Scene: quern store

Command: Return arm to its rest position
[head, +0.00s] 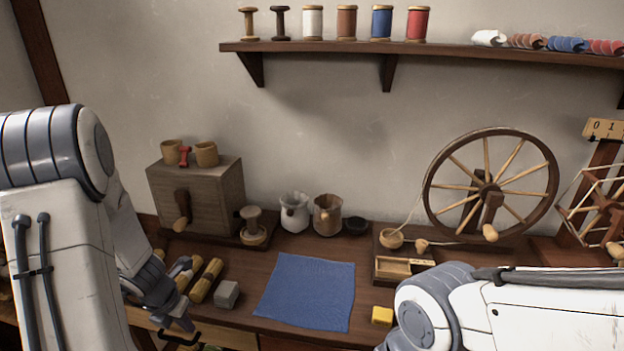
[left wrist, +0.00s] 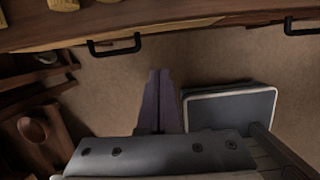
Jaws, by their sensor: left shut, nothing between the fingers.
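My left arm (head: 55,230) comes in from the left of the head view. My left gripper (head: 186,324) points down at the front edge of the wooden table (head: 400,245), close to a dark drawer handle. In the left wrist view its two fingers (left wrist: 159,88) are together with nothing between them. The floor shows beyond them, and the table's front edge (left wrist: 180,32) runs across the top. My right arm (head: 530,305) lies across the lower right of the head view; its gripper is out of view.
A blue cloth (head: 307,290), a grey block (head: 226,294), yellow rolls (head: 205,281) and a yellow block (head: 382,315) lie on the table. A wooden box (head: 195,195) and a spinning wheel (head: 490,187) stand behind. Drawer handles (left wrist: 114,47) stick out from the table front.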

